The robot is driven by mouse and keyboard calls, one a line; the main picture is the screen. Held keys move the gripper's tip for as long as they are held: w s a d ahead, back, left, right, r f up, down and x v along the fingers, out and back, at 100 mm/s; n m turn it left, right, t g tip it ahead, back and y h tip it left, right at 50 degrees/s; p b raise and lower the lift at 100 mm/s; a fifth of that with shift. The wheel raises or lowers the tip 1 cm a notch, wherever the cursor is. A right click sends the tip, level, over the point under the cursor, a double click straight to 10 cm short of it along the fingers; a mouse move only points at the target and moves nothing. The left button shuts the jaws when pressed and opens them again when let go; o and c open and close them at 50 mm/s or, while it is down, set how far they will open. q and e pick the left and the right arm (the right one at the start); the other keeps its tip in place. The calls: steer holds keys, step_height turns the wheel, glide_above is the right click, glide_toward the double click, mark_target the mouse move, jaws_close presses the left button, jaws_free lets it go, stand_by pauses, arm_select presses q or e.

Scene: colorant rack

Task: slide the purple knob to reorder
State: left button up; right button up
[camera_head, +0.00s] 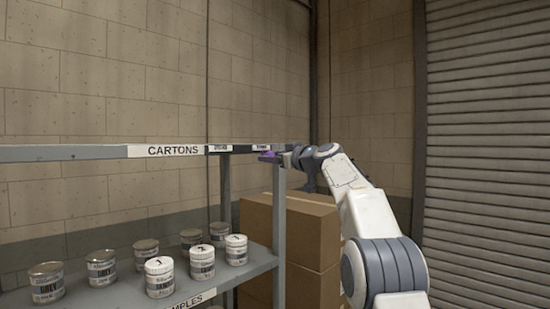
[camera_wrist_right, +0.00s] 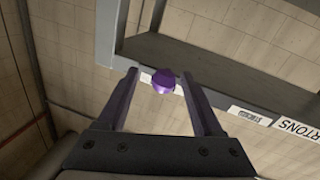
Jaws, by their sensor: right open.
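The purple knob (camera_wrist_right: 163,80) sits at the front rail of the upper shelf in the right wrist view, between the two fingers of my right gripper (camera_wrist_right: 159,75). The fingers are apart, with a visible gap on each side of the knob. In the head view the knob (camera_head: 267,154) is a small purple spot near the rail's right end, partly hidden by my right gripper (camera_head: 274,157). Small labels (camera_head: 220,148) on the rail are too small to read surely; the reorder mark cannot be made out. My left gripper is not in view.
The upper rail (camera_head: 60,153) carries a CARTONS label (camera_head: 173,150). Several cans (camera_head: 201,262) stand on the lower shelf (camera_head: 125,293). Cardboard boxes (camera_head: 312,229) stand behind the shelf's right post (camera_head: 279,225). A roller shutter (camera_head: 490,150) is at the right.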

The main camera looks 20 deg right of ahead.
steer(key=b+v, duration=0.7)
steer(key=v, duration=0.3)
steer(key=shift+s, duration=0.25)
steer(key=shift+r, duration=0.1)
steer(key=s+a+f+g+y, duration=0.15)
steer(key=a+f+g, duration=0.35)
steer(key=a+f, duration=0.85)
steer(key=s+a+f+g, duration=0.5)
steer(key=s+a+f, duration=0.5)
steer(key=a+f, duration=0.15)
steer(key=s+a+f+g+h, duration=0.2)
steer(key=s+a+f+g, duration=0.2)
steer(key=s+f, duration=1)
steer(key=s+d+f+g+h, duration=0.1)
steer(key=s+d+f+h, duration=0.1)
steer(key=s+f, duration=0.3)
steer(key=s+d+f+n+g+h, duration=0.1)
steer(key=s+d+f, duration=0.3)
steer(key=s, duration=1)
steer(key=shift+d+f+n+g+h, duration=0.25)
steer(key=shift+f+g+h, duration=0.35)
steer(key=shift+f, duration=0.35)
